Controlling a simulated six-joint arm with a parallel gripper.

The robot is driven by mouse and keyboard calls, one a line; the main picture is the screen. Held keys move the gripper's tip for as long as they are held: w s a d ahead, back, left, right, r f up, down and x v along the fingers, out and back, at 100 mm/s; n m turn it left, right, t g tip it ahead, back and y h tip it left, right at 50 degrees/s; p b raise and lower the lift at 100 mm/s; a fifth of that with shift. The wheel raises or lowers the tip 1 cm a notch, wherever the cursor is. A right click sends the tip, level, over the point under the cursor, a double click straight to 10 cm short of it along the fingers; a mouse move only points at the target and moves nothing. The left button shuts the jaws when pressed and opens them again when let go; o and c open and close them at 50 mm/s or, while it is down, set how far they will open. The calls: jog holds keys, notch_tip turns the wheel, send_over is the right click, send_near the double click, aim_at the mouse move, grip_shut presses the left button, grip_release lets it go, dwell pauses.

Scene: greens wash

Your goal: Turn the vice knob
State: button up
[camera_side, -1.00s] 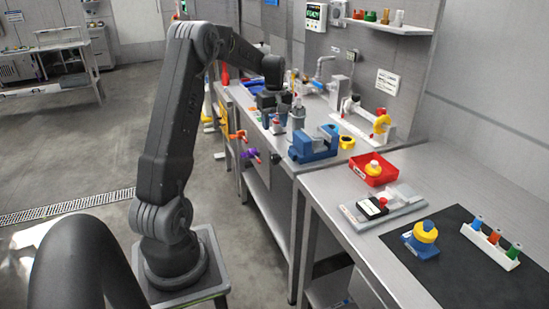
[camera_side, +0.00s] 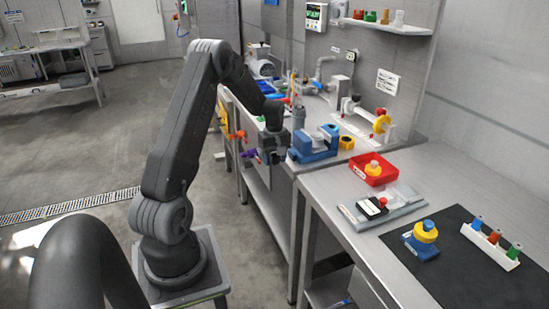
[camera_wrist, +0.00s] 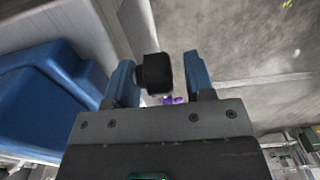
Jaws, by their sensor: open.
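The blue vice (camera_side: 314,145) sits on the bench's front edge in the side view. Its blue body (camera_wrist: 45,90) fills the left of the wrist view. The dark vice knob (camera_wrist: 154,73) shows between the two blue fingers of my gripper (camera_wrist: 160,72) in the wrist view. The fingers are apart, one on each side of the knob. The left finger looks close to it, with a wider gap on the right; I cannot tell whether they touch. In the side view my gripper (camera_side: 272,152) is just left of the vice, at the bench edge, and hides the knob.
Orange and purple valve handles (camera_side: 248,153) stick out from the bench front near my gripper. A grey cylinder (camera_side: 298,121) stands behind the vice. The floor in front is clear.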

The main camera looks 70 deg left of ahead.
jog(key=shift+c, duration=0.4)
grip_shut()
jog(key=shift+a+h, duration=0.1)
jog(key=shift+h, duration=1.8)
jog(key=shift+o, duration=0.4)
grip_release()
jog(key=v, duration=1.3)
jog(key=shift+r, duration=0.4)
